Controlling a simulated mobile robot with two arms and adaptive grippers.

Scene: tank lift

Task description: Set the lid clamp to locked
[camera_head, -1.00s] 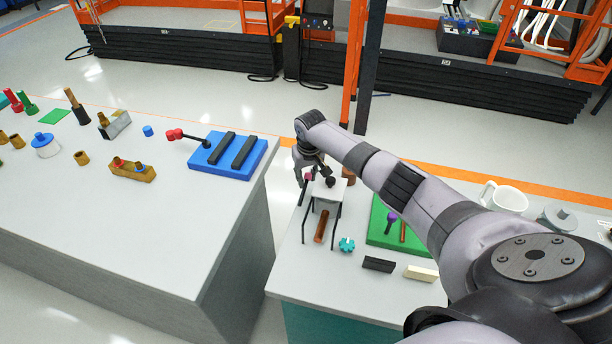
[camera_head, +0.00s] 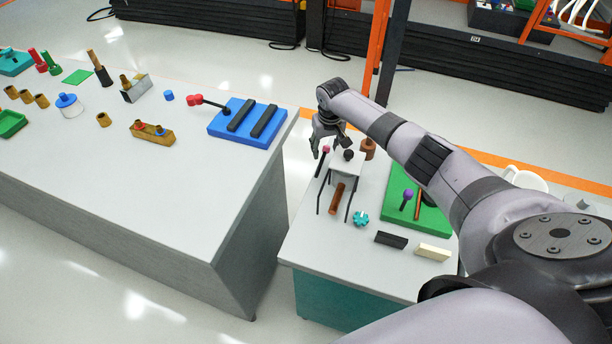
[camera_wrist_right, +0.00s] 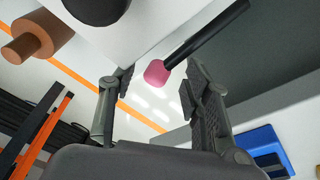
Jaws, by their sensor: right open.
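A small lever with a pink knob (camera_head: 326,148) and a black rod stands at the left side of a small white stand (camera_head: 344,166); I cannot tell for sure that it is the lid clamp. My right gripper (camera_head: 328,146) is open at the pink knob. In the right wrist view the pink knob (camera_wrist_right: 157,72) shows between the open fingers (camera_wrist_right: 158,85), with no clear grip on it. The black rod (camera_wrist_right: 208,33) runs from it up to the right. The stand carries a black ball knob (camera_head: 348,155). My left gripper is out of view.
Near the stand are a brown cylinder (camera_head: 368,149), a teal knob (camera_head: 361,219), a green board (camera_head: 428,217), and black (camera_head: 391,240) and cream (camera_head: 433,252) blocks. A blue plate (camera_head: 246,123) with a red-ended lever lies on the left table, across a gap.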

